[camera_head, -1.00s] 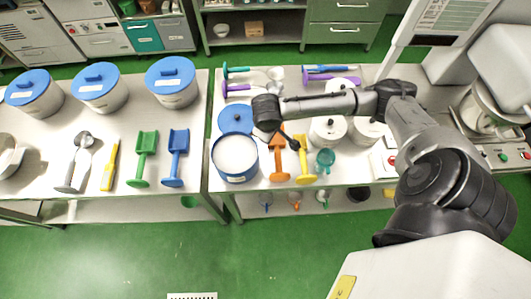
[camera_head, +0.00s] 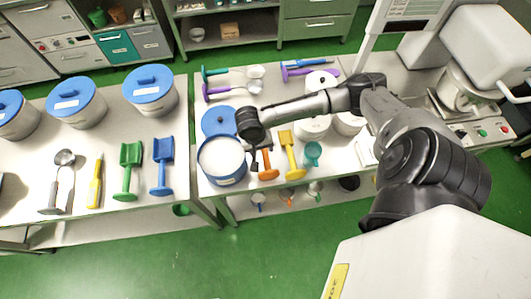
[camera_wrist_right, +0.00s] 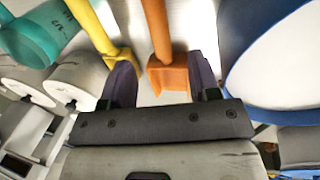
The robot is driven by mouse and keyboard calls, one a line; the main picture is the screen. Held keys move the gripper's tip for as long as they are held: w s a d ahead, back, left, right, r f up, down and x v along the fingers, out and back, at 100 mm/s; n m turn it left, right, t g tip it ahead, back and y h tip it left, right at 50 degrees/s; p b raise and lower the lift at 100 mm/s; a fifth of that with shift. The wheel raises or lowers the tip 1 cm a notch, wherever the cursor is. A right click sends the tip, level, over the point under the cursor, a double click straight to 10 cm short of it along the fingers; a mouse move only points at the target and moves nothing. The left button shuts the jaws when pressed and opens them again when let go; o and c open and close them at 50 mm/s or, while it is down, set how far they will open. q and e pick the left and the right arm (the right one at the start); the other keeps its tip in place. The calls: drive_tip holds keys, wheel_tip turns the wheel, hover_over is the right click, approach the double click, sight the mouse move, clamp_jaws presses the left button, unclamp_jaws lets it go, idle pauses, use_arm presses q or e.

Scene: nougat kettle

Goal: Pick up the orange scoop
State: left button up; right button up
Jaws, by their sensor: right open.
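The orange scoop (camera_head: 267,172) lies on the right table, between the blue-rimmed pot and the yellow scoop. My right gripper (camera_head: 259,158) is over it in the head view and hides part of it. In the right wrist view, the orange scoop (camera_wrist_right: 168,76) shows between the two dark fingers of my right gripper (camera_wrist_right: 162,84). The fingers are apart, one on each side, with the right-hand one very near the scoop. I cannot tell whether they touch it. My left gripper is not in view.
The blue-rimmed pot (camera_head: 221,161) of white contents stands close left of the orange scoop. Green (camera_head: 128,170) and blue (camera_head: 162,165) scoops lie on the left table.

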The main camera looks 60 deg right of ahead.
sight(265, 155)
drive_tip(key=shift+s+d+f, duration=0.1)
drive_tip(key=shift+s+f, duration=0.05)
drive_tip(key=shift+f, duration=0.65)
drive_tip(key=shift+s+d+f, duration=0.1)
drive_tip(key=shift+f, duration=0.7)
drive_tip(key=shift+s+d+f+b, duration=0.1)
drive_tip(key=shift+s+f, duration=0.05)
drive_tip(key=shift+f, duration=0.6)
drive_tip(key=shift+s+d+f+b, duration=0.1)
drive_tip(key=shift+s+f, duration=0.05)
drive_tip(key=shift+f, duration=0.65)
drive_tip(key=shift+s+d+f+b, duration=0.1)
drive_tip(key=shift+s+f, duration=0.05)
drive_tip(key=shift+f, duration=0.6)
drive_tip(key=shift+c, duration=0.4)
clamp_jaws()
